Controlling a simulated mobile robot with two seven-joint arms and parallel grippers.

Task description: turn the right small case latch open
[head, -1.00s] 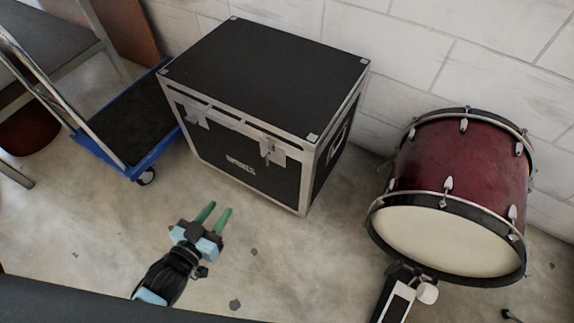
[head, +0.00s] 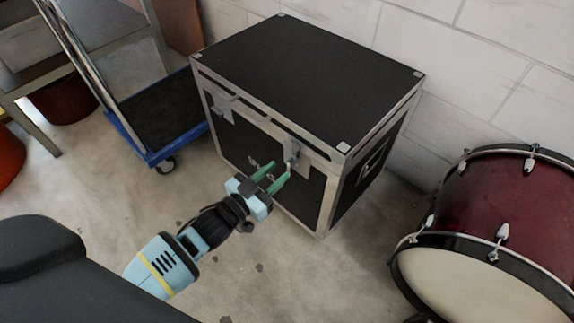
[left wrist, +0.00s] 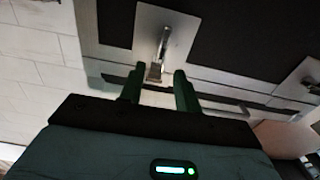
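The black case (head: 310,80) with metal edges stands on the floor. Its right small latch (head: 296,153) is a metal plate with a lever on the front face, below the lid seam. In the left wrist view the latch plate (left wrist: 172,33) is straight ahead, its lever (left wrist: 160,50) pointing toward the gap between my fingers. My left gripper (head: 277,170) is open, its green fingers close to the latch. In the left wrist view the fingertips (left wrist: 158,76) lie either side of the lever's end; I cannot tell whether they touch it. My right gripper is not in view.
The case's left latch (head: 222,107) is on the same face. A blue trolley (head: 160,120) stands left of the case, a red drum (head: 505,205) to its right. A white block wall (head: 480,70) is behind. The floor before the case is bare.

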